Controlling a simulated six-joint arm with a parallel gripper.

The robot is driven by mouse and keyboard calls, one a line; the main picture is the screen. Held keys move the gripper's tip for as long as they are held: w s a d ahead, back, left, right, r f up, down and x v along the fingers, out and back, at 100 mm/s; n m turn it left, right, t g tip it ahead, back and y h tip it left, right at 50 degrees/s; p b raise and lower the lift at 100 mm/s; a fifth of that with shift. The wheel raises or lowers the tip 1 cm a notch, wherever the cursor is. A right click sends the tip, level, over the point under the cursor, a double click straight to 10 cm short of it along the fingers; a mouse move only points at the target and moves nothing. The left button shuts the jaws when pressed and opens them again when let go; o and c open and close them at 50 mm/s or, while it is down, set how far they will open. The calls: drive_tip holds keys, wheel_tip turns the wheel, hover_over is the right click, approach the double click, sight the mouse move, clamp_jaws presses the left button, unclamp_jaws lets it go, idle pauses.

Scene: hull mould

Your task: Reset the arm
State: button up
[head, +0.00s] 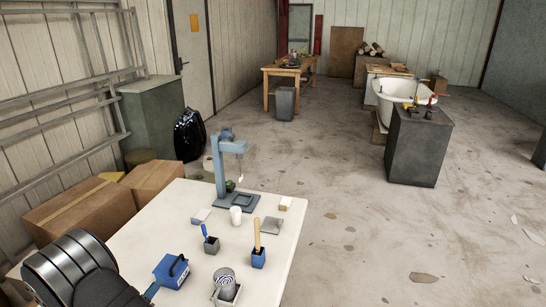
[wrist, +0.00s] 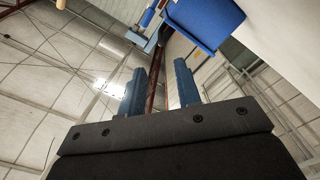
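My black arm shows at the lower left of the head view, next to the white table (head: 130,238). A small blue finger part of my gripper (head: 151,291) shows there, close to a blue box with a dark handle (head: 171,272). In the wrist view the two blue-grey fingers of my gripper (wrist: 158,72) stand apart with nothing between them. A blue object (wrist: 207,22) is beyond the fingertips at the top of the wrist view. I cannot tell whether the fingers touch it.
The table also holds a metal can (head: 224,282), a blue holder with a wooden handle (head: 258,258), a dark holder with a blue tool (head: 211,245), a white cup (head: 236,215) and a tall blue-grey stand (head: 220,170). Cardboard boxes (head: 80,215) stand left of the table.

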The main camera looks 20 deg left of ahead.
sight(176, 268)
drive_tip(key=w, duration=1.1)
drive_tip(key=shift+w, duration=0.25)
drive_tip(key=shift+s+a, duration=0.1)
drive_tip(key=shift+s, duration=0.05)
